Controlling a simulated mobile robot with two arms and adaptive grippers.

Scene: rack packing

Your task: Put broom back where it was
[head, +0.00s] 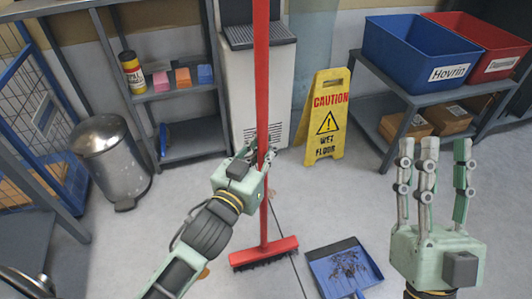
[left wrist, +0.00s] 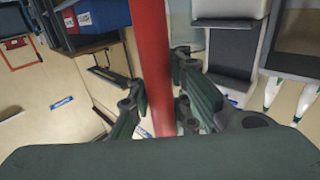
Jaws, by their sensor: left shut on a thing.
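The red broom (head: 262,80) stands upright in the middle of the head view, its brush head (head: 264,253) at floor level. My left gripper (head: 262,158) is shut on the lower part of its handle. In the left wrist view the red handle (left wrist: 152,60) passes between the fingers of my left gripper (left wrist: 160,112). The top of the handle is out of view. My right gripper (head: 433,165) is open and empty at the right, fingers pointing up, apart from the broom.
A blue dustpan (head: 340,268) with dark debris lies right of the brush. A yellow caution sign (head: 327,115), a white dispenser (head: 262,90), a grey shelf (head: 192,138), a metal bin (head: 110,155) and a rack with blue (head: 418,55) and red (head: 480,45) crates stand behind. Floor before the dispenser is clear.

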